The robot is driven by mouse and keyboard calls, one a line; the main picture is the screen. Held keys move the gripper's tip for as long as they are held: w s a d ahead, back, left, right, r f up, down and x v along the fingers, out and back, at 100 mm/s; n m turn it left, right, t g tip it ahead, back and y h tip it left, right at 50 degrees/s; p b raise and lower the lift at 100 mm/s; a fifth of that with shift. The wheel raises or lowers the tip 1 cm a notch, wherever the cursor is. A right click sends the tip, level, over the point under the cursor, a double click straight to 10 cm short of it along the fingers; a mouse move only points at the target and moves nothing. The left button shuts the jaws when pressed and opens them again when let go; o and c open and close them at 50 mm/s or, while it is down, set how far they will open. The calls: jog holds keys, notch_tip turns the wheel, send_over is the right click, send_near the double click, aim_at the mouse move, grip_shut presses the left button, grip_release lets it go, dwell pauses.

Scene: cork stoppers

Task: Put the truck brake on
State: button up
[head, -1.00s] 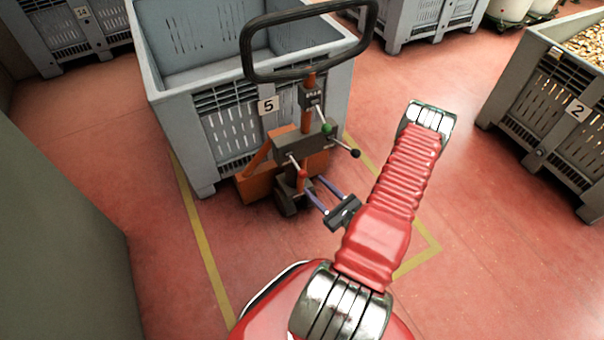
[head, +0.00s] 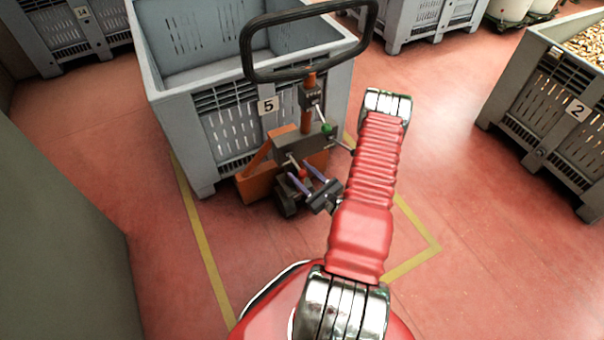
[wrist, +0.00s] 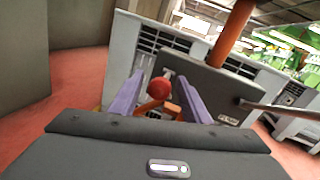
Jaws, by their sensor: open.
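The orange and grey pallet truck (head: 262,176) stands against the grey crate marked 5, its black loop handle (head: 310,75) upright. A red-knobbed lever (head: 302,173) sits low on the truck. My gripper (head: 304,178) is open, its two purple fingers at that knob. In the wrist view the red knob (wrist: 161,88) appears between the spread fingers (wrist: 158,78), with a gap on each side; I cannot tell how deep it lies. A lever with a green knob (head: 326,129) is higher up. A dark plate (wrist: 208,88) with a small unreadable label is behind the fingers.
The grey crate (head: 178,130) is directly behind the truck. A filled crate marked 2 (head: 545,110) stands at the right. A grey-green surface (head: 60,240) fills the left. Red floor with yellow lines (head: 205,250) is clear in front. A dark rod (wrist: 285,108) shows right of the fingers.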

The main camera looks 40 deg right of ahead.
jog(key=shift+c, duration=0.4)
grip_shut()
